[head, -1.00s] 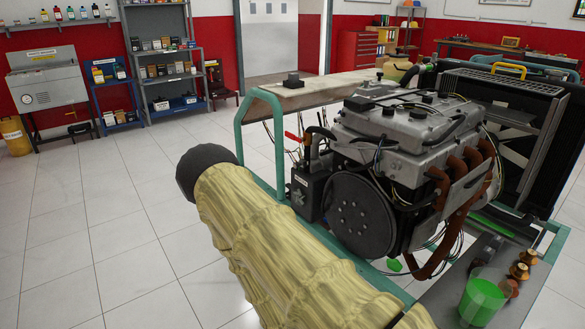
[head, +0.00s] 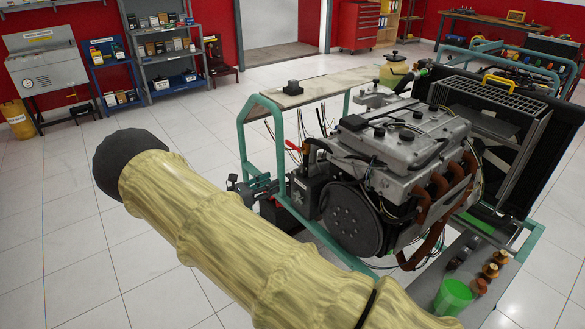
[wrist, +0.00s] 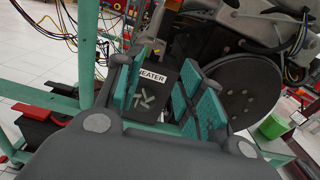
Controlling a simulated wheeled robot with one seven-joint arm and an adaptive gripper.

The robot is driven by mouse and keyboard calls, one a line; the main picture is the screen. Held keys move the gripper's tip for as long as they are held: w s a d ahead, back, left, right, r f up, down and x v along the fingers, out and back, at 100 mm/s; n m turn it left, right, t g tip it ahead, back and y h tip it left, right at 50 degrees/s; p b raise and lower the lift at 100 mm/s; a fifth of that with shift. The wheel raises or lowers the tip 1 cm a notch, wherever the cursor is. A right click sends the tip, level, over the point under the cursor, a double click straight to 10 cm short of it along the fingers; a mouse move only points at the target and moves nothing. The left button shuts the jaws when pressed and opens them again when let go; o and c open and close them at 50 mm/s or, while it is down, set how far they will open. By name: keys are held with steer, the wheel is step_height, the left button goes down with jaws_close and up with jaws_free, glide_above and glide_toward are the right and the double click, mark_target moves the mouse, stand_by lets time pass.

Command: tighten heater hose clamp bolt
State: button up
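The heater (head: 306,188) is a dark box on the front of the green engine stand, left of the round black pulley. In the wrist view its face (wrist: 150,98) carries a white HEATER label and a light emblem. Dark hoses and small light metal fittings (wrist: 152,42) sit just above it; I cannot tell which is the clamp bolt. My gripper (wrist: 160,90) is open, its teal-padded fingers on either side of the heater face in the picture, with nothing between them. In the head view, dark gripper parts (head: 255,187) show beside the stand, partly hidden behind my sleeved arm.
The engine (head: 400,145) and pulley (head: 352,218) stand right of the heater. Green stand posts (wrist: 88,50) and loose wires (wrist: 55,25) are close on the left. A green cup (head: 453,297) and brass fittings (head: 490,270) rest on the shelf. Floor at left is clear.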

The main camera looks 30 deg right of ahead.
mark_target(294, 171)
steer(key=d, duration=0.3)
steer(key=d+p, duration=0.1)
steer(key=d, duration=0.3)
steer(key=w+d+p, duration=0.1)
steer(key=d, duration=0.2)
steer(key=shift+d, duration=0.3)
jaws_close()
steer(key=shift+r, duration=0.1)
